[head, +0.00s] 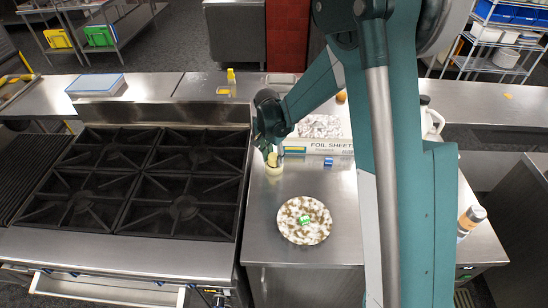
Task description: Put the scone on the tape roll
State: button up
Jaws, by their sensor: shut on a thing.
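My gripper (272,157) is at the end of the teal arm, pointing down over the left part of the steel counter. It is shut on a small tan thing, which looks like the scone (272,160); the fingers hide much of it. Directly below is a pale yellow round thing, which looks like the tape roll (274,171), near the stove-side edge of the counter. The scone appears over the tape roll; I cannot tell whether they touch.
A speckled plate (290,232) with a green item (305,220) lies in front. A small blue block (328,162) and a foil sheets box (318,147) are to the right. The black stove (120,185) is left. A bottle (471,219) stands far right.

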aim_at(272, 158)
jog(key=shift+f, duration=0.1)
jog(key=o, duration=0.9)
jog(key=shift+s+a+r, duration=0.15)
jog(key=shift+s+r, duration=0.05)
jog(key=shift+r, duration=1.85)
jog(key=shift+s+a+r, duration=0.15)
jog(key=shift+r, duration=1.9)
jog(key=shift+s+a+r, duration=0.15)
jog(key=shift+s+r, duration=0.05)
jog(key=shift+r, duration=1.85)
